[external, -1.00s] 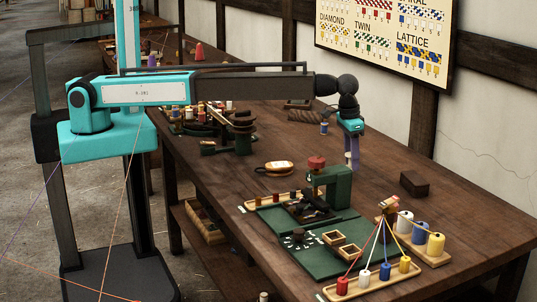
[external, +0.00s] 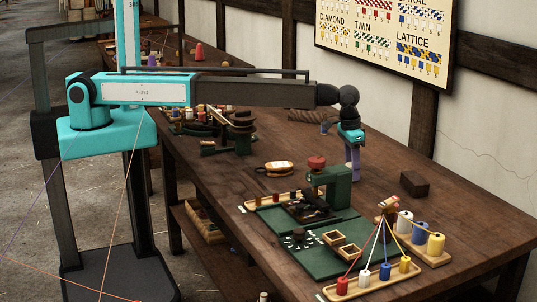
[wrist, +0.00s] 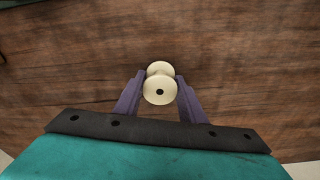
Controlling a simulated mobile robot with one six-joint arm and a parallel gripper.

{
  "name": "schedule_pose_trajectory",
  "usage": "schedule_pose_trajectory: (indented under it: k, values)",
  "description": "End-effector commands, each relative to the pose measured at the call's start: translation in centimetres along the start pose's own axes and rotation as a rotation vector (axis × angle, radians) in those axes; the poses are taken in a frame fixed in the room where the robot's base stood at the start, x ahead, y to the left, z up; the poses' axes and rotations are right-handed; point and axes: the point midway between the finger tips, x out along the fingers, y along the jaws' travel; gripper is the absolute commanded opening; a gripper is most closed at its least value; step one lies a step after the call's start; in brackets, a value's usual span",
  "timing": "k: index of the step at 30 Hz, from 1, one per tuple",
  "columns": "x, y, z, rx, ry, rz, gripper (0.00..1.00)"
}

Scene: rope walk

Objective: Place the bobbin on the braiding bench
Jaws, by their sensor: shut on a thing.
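The bobbin (wrist: 159,88) is a cream spool with round flanges and a dark centre hole in the wrist view. My gripper (wrist: 160,87) is shut on it, with one purple finger at each side. In the external view my gripper (external: 351,173) points down over the brown wooden braiding bench (external: 400,152), behind the green press. The bobbin is too small there to make out clearly. I cannot tell whether it touches the bench top. The wrist view shows bare wood grain (wrist: 70,80) around it.
A green press with a red knob (external: 316,163) stands in front of my gripper. A dark block (external: 414,184) lies to the right. White and yellow spools (external: 420,236) and a tray of coloured bobbins (external: 372,280) are at the front right.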

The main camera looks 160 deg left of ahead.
Motion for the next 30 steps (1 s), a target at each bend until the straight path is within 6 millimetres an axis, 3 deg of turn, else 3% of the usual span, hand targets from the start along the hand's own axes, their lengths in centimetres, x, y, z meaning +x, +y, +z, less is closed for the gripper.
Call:
schedule_pose_trajectory:
  k: [11, 12, 15, 30]
  values:
    - [0.31, 0.00, 0.03, 0.000, 0.000, 0.000, 0.12]
    - [0.30, 0.00, 0.02, 0.000, 0.001, 0.000, 0.40]
    - [0.27, 0.01, 0.01, 0.000, 0.001, 0.000, 0.55]
    - [-0.45, 0.01, -0.02, 0.000, 0.001, 0.000, 0.55]
